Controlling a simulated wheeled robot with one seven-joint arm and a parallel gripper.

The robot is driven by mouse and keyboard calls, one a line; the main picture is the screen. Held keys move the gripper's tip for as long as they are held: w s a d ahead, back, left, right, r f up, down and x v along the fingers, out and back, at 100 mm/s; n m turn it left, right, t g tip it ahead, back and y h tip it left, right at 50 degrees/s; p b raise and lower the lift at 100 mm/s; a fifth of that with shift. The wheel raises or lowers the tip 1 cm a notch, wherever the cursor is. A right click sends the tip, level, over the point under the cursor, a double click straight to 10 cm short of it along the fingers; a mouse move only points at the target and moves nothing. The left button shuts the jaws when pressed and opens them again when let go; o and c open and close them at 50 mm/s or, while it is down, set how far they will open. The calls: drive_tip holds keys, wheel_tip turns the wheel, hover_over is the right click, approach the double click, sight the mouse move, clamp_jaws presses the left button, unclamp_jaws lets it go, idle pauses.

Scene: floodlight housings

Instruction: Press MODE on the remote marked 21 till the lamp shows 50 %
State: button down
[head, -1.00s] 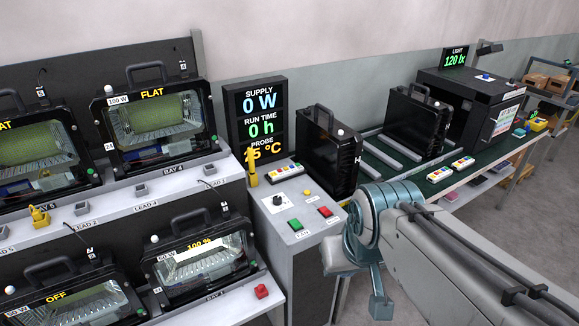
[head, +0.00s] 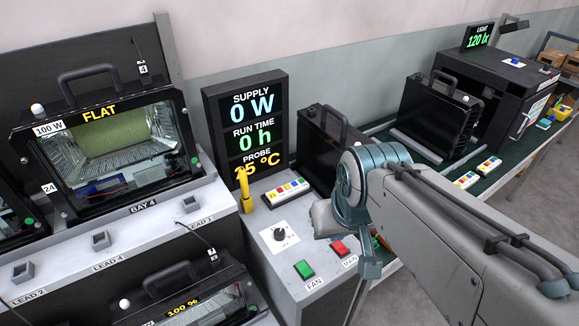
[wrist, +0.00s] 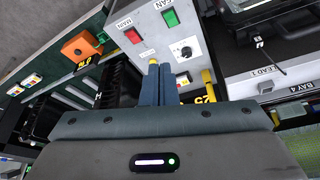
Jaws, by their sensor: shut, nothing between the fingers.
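A white remote (head: 287,192) with coloured buttons lies on the console top below the display. Two similar remotes, a nearer one (head: 466,180) and a farther one (head: 489,164), lie on the green bench at right. No remote's number is readable. A lamp (head: 200,300) in the lower bay reads 100 %, partly cut off by the frame. The upper lamp (head: 110,145), tagged 24 and 100 W, reads FLAT. My gripper (wrist: 157,70) is shut and empty, its fingers over the console in the wrist view. In the head view my arm hides part of the console.
The console (head: 262,238) carries a dial (head: 280,233), a green FAN switch (head: 304,269), a red MAIN switch (head: 340,248) and an upright yellow probe (head: 244,188). The display (head: 246,115) reads 0 W, 0 h. Black housings (head: 437,110) stand behind my arm. A light meter reads 120 lx.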

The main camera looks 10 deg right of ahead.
drive_tip(key=shift+w, duration=0.3)
drive_tip(key=shift+s+r, duration=0.1)
drive_tip(key=m+t+y+b, duration=0.4)
drive_tip(key=m+y, duration=0.1)
drive_tip(key=m, duration=1.5)
hover_over(297, 186)
wheel_tip(297, 186, down, 14)
wheel_tip(297, 186, down, 9)
drive_tip(key=b, duration=0.7)
